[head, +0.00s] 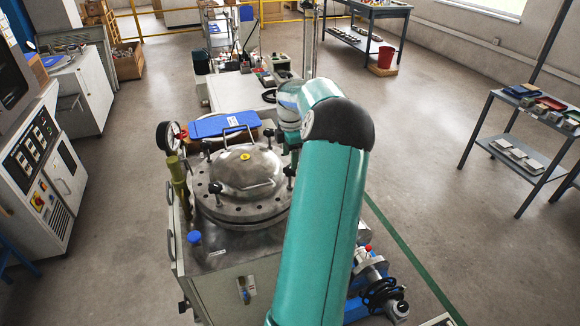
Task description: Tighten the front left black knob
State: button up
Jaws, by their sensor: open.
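A round steel vessel with a domed lid (246,172) stands on a metal-topped cabinet, left of my teal arm. Several black knobs sit around the lid's rim. The front left black knob (215,188) stands upright at the near left of the rim. Another black knob (206,146) is at the back left and one (289,172) at the front right. My arm rises through the middle of the head view and bends away at a black-capped joint. My gripper is not visible; the arm hides the area behind it.
A pressure gauge (169,137) and a blue case (222,124) are behind the vessel. A control cabinet (45,165) stands left, a shelf table (525,135) right. Floor between them and the vessel is mostly clear.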

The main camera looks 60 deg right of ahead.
aim_at(290, 178)
notch_tip(290, 178, down, 5)
jog(key=shift+r, duration=0.1)
jog(key=c, duration=1)
